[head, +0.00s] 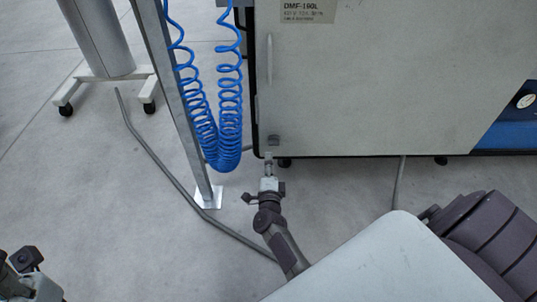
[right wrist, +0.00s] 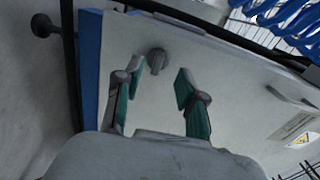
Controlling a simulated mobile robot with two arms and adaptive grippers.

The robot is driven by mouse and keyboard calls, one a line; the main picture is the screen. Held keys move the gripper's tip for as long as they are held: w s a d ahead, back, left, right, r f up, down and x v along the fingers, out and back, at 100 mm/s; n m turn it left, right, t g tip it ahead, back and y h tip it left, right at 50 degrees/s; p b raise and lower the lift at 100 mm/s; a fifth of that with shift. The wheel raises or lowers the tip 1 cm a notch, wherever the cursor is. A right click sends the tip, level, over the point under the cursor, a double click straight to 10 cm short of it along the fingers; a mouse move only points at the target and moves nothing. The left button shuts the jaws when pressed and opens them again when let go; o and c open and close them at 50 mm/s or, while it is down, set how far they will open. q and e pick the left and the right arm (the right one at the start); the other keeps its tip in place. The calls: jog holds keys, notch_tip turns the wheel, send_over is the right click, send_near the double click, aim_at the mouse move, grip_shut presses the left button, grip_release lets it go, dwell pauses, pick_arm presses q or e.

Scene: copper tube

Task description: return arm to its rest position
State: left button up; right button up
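My right gripper (head: 268,160) is in front of the lower left edge of a grey-white machine cabinet (head: 400,70) in the head view. In the right wrist view its two teal-padded fingers (right wrist: 159,74) stand apart with nothing held between them. A small grey knob (right wrist: 157,60) on the cabinet panel shows beyond and between the fingertips; I cannot tell whether they touch it. Part of my left arm (head: 28,275) shows in the bottom left corner of the head view; the state of its fingers cannot be made out.
A coiled blue hose (head: 222,140) hangs by a metal post (head: 178,100) left of the cabinet. A grey tube or cable (head: 165,170) runs along the floor. A wheeled stand (head: 98,40) is at the upper left. Floor between the stand and my left arm is mostly clear.

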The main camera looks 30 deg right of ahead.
jog(key=shift+s+a, duration=0.25)
jog(key=shift+s, duration=0.15)
